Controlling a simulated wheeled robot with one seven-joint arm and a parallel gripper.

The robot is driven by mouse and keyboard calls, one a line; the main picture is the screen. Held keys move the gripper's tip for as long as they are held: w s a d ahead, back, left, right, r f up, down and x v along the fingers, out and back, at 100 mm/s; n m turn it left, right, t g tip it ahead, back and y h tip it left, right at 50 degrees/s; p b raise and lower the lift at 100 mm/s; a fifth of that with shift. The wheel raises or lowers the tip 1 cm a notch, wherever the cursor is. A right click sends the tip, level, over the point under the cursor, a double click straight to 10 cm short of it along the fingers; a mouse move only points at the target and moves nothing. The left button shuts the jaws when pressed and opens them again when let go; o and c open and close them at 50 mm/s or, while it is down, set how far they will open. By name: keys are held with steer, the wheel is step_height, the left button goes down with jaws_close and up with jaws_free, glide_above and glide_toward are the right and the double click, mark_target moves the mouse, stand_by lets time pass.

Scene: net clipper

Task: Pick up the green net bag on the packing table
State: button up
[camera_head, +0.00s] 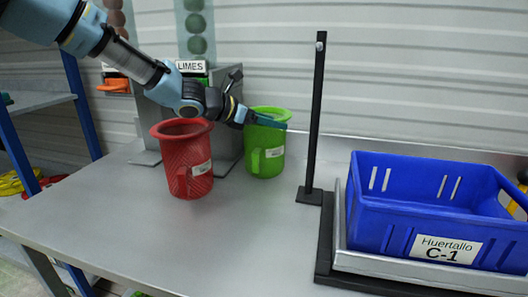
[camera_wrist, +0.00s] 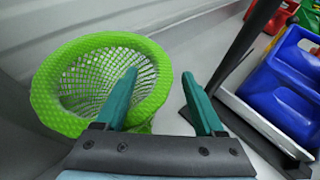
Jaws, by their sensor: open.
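The green net bag (camera_head: 264,163) stands upright on the packing table, with a white label on its front and its mouth open at the top. In the wrist view its thick round rim (camera_wrist: 47,92) and white-looking mesh inside fill the left. My gripper (camera_head: 272,121) is at the top of the bag, by its rim. Its teal fingers (camera_wrist: 159,73) are open and apart. In the wrist view the left finger overlaps the bag's mouth and the right finger is outside the rim, with the right part of the rim between them. I cannot tell whether they touch it.
A red net bag (camera_head: 186,172) stands left of the green one. A black upright post (camera_head: 315,120) stands to the right, before a blue crate (camera_head: 372,222) labelled C-1 on a metal platform. A grey machine marked LIMES (camera_head: 190,66) is behind. The front of the table (camera_head: 240,240) is clear.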

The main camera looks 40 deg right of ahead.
jaws_close()
stand_by(0.4)
stand_by(0.4)
